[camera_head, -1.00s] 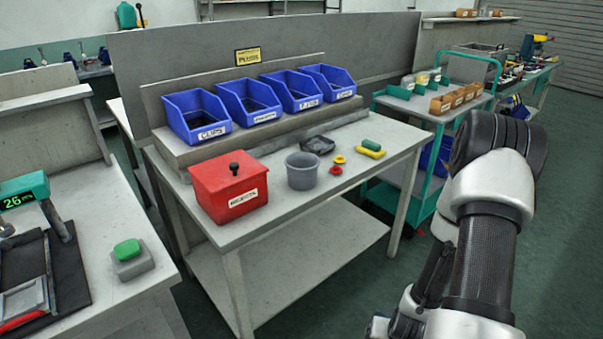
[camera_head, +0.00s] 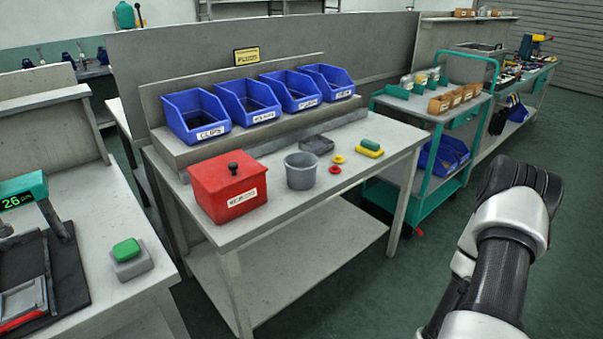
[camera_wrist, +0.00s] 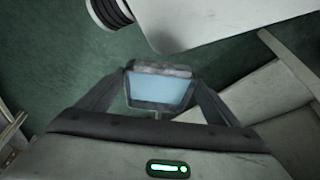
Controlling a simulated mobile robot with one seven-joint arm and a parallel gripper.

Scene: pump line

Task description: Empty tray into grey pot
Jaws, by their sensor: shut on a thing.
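The grey pot (camera_head: 301,171) stands upright and open on the middle table, right of a red lidded box. A small dark grey shallow tray (camera_head: 317,145) lies flat behind it; I cannot make out anything in it. My gripper (camera_wrist: 160,74) shows in the wrist view, its fingers shut on a grey-rimmed thing with a pale blue face (camera_wrist: 160,91). I cannot tell what this thing is. It is held over the green floor, apart from the pot. In the head view my arm is at the right, and the gripper cannot be made out.
The red box (camera_head: 228,188), a yellow ring (camera_head: 339,159), a red ring (camera_head: 335,170) and a green-and-yellow piece (camera_head: 370,148) share the table (camera_head: 283,203). Several blue bins (camera_head: 197,117) stand behind. A teal cart (camera_head: 433,105) is at the right, with floor between it and my arm.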

